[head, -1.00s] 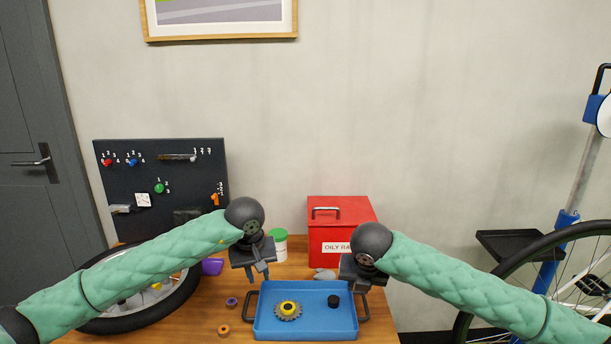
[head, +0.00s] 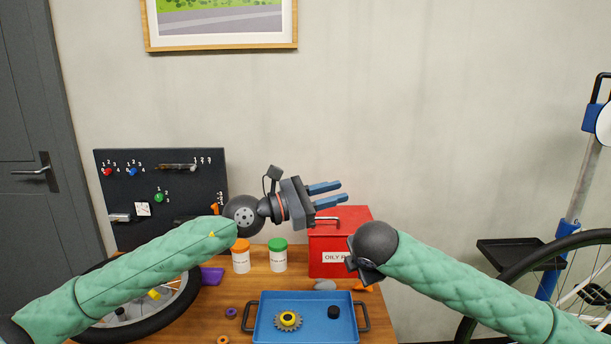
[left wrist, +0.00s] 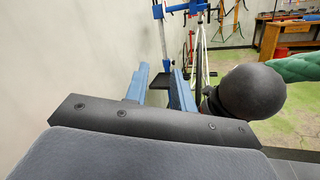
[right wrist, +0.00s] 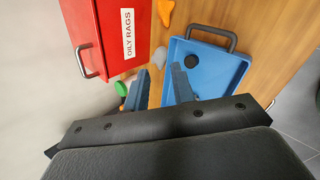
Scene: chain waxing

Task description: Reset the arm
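My left gripper (head: 343,192) is raised above the table in the head view, in front of the wall. Its blue fingers point right and stand apart with nothing between them. The left wrist view also shows its fingers (left wrist: 160,72) apart and empty. My right arm's dark wrist (head: 374,246) is right of the red box in the head view and hides most of its gripper. In the right wrist view the right gripper (right wrist: 160,69) has its fingers apart and empty, over the area between the red box and the blue tray.
A blue tray (head: 268,325) holds a yellow-centred sprocket (head: 288,321) and a black cylinder (head: 333,312). Behind stand a red oily-rags box (head: 345,222), a green-lidded jar (head: 278,256) and an orange-lidded jar (head: 241,258). A wheel (head: 130,325) lies left. A black pegboard (head: 165,205) stands behind.

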